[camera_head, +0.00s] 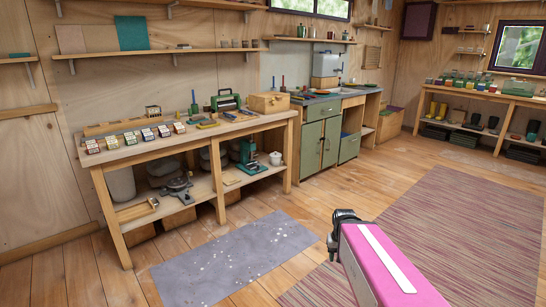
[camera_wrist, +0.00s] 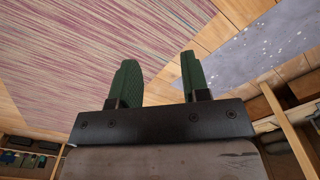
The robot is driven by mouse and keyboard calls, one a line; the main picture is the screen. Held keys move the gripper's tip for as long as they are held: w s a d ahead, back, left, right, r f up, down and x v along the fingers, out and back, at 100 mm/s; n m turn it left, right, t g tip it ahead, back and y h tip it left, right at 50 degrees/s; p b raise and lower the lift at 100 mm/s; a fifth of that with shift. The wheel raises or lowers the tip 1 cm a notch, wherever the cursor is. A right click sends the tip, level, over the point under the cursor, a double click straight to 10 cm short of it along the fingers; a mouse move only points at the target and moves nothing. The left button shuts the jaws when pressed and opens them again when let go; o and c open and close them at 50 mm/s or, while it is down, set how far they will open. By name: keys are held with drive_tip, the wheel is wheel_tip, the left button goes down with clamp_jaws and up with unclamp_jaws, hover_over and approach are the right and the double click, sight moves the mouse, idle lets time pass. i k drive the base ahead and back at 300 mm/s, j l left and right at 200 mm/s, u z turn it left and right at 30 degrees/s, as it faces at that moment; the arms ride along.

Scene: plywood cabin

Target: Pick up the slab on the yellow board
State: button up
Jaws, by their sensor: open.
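A small yellow board (camera_head: 208,124) lies on the top of the wooden workbench (camera_head: 130,152), right of the row of small coloured boxes, in the head view. It is too small there to tell a slab on it for certain. My gripper is open and empty in the wrist view (camera_wrist: 159,58), with its two green fingers apart above the floor. In the head view my arm is at the lower right, over the floor and well away from the workbench. The wrist view shows neither the board nor a slab.
Several card boxes (camera_head: 148,135), a green machine (camera_head: 226,101) and a wooden box (camera_head: 268,103) stand on the workbench. A grey speckled mat (camera_head: 235,262) lies before it, a striped rug (camera_head: 440,235) to the right. Green cabinets (camera_head: 320,145) stand beyond.

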sight(204, 125)
drive_tip(key=i+u, duration=0.15)
drive_tip(key=i, duration=0.35)
drive_tip(key=i+l+u, duration=0.2)
drive_tip(key=i, duration=0.3)
drive_tip(key=i+l+u, duration=0.15)
drive_tip(key=i, duration=0.35)
drive_tip(key=i+l+u, duration=0.2)
drive_tip(key=i, duration=0.25)
